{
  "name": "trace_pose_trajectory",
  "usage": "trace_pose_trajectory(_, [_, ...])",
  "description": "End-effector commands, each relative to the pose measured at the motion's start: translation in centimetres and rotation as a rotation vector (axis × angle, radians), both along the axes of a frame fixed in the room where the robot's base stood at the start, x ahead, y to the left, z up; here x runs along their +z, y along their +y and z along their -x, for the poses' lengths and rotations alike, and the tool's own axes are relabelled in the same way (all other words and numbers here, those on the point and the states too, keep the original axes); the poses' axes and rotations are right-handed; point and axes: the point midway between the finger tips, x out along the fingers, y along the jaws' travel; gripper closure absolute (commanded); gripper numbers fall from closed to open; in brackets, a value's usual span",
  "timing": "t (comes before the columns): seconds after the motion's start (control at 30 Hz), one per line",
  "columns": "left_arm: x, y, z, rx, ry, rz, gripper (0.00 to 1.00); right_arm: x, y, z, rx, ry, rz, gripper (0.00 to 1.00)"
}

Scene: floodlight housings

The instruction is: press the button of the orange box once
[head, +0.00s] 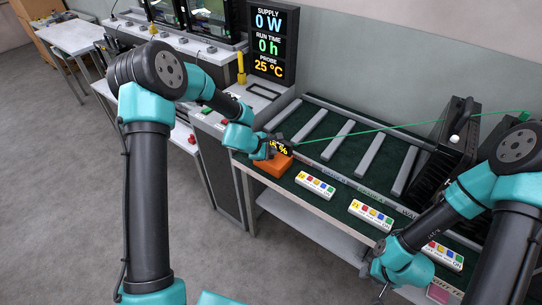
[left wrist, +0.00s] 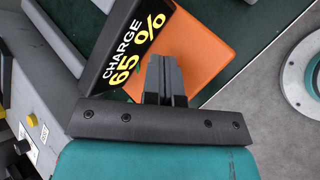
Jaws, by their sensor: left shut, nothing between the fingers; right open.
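The orange box (head: 271,168) sits near the left front corner of the green-topped bench. A black display reading "CHARGE 65 %" (left wrist: 122,48) stands against it. My left gripper (head: 276,150) is over the box, pointing down at it. In the left wrist view its shut, empty fingers (left wrist: 166,65) lie in front of the orange face (left wrist: 205,45). The button is not visible; the fingers may hide it. Whether the fingertips touch the box I cannot tell. My right gripper (head: 374,287) is open and low at the bench's front right, away from the box.
White strips with coloured buttons (head: 315,185) lie along the bench front, another (head: 371,214) further right. Grey rails (head: 357,148) cross the green surface behind. Black finned housings (head: 455,140) stand at right, with a green line stretching leftward. A readout panel (head: 273,43) stands behind.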

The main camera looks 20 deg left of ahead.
Motion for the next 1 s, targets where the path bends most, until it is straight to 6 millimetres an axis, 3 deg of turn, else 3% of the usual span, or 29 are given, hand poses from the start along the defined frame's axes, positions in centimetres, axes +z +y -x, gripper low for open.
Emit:
trace_pose_trajectory(0.67, [1.4, 0.0, 0.0, 0.000, -0.001, 0.000, 1.00, 0.0, 0.0, 0.0, 0.000, 0.000, 0.000, 0.57])
trace_pose_trajectory(1.0, [3.9, 0.0, 0.0, -0.002, -0.002, -0.001, 1.00, 0.0, 0.0, 0.0, 0.000, 0.000, 0.000, 0.57])
